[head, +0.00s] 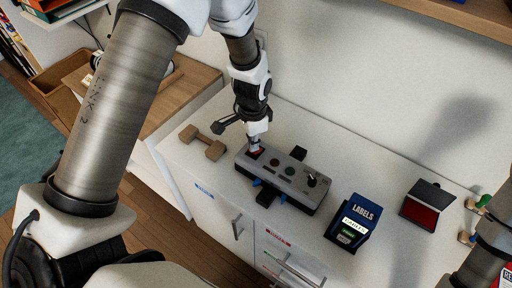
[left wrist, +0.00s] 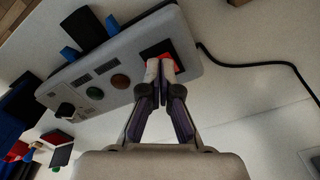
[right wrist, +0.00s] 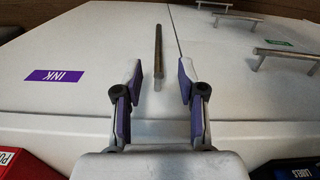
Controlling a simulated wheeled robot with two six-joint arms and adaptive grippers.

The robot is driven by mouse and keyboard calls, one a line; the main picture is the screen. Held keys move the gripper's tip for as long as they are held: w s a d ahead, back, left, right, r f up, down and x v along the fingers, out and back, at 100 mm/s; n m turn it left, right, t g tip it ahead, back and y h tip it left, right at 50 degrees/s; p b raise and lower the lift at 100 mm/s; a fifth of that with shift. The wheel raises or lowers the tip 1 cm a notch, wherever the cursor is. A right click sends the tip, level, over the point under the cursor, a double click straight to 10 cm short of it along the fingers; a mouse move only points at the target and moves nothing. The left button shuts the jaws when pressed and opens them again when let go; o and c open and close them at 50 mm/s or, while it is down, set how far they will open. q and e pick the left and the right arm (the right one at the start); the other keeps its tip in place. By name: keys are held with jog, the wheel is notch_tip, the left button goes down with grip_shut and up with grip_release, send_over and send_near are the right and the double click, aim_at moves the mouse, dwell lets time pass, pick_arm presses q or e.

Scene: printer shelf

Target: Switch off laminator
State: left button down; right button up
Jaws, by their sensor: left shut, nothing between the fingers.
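The laminator (head: 312,190) is a grey box on the white cabinet top, with a red switch, a red button, a green button and a dark knob on its upper face. My left gripper (head: 254,147) is shut and empty, its fingertips at the red switch (left wrist: 164,59) at one end of the laminator. The tips hide part of the switch, and I cannot tell its position or whether they touch it. My right gripper (right wrist: 160,80) is open and empty, in front of white cabinet doors; in the head view only its arm shows at the right edge.
A blue labels box (head: 353,222) and a dark red-faced box (head: 427,204) stand to the right. A black cable (left wrist: 262,65) runs from the laminator. Cabinet handles (right wrist: 159,50) stick out near my right gripper.

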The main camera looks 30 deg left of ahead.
pick_arm(q)
jog(key=shift+f, duration=0.25)
notch_tip(320, 180, up, 7)
jog(key=p, duration=0.6)
jog(key=shift+r, duration=0.1)
dwell(0.4)
